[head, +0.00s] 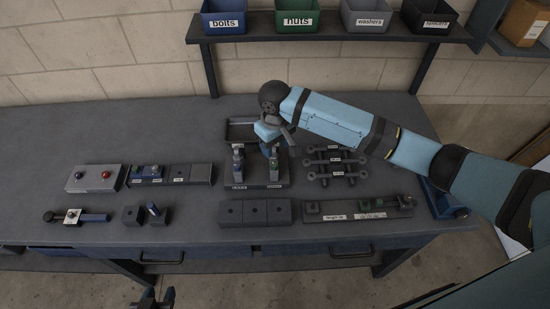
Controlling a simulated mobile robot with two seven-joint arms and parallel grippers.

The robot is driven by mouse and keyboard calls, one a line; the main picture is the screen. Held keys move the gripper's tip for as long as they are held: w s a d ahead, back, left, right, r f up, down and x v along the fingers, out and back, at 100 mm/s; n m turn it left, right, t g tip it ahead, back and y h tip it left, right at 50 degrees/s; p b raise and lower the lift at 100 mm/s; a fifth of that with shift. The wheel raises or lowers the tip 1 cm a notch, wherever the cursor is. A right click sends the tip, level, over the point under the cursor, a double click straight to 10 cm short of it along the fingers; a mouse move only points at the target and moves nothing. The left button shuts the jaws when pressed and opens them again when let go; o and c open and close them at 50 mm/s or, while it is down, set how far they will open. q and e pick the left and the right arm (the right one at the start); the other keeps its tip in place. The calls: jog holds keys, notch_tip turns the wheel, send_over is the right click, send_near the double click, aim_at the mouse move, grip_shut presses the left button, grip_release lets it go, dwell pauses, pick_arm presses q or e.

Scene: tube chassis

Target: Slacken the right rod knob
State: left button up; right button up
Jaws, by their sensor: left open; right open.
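A dark fixture (256,185) stands near the middle of the bench, with two upright posts and small labels. The left post (238,163) is in clear view. The right post (273,170) stands beside it, and its top is hidden under my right gripper. My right gripper (270,146) points down at the top of the right post and is open. Whether its fingers touch the knob there cannot be made out. My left gripper (154,298) is open and empty, low at the bottom edge, in front of the bench.
A rack with several rods (336,163) is right of the fixture. Dark blocks (255,212) and a long strip (358,219) lie in front. Labelled bins (297,19) stand on a shelf behind. The back left bench is clear.

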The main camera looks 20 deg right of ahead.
jog(key=shift+r, duration=2.6)
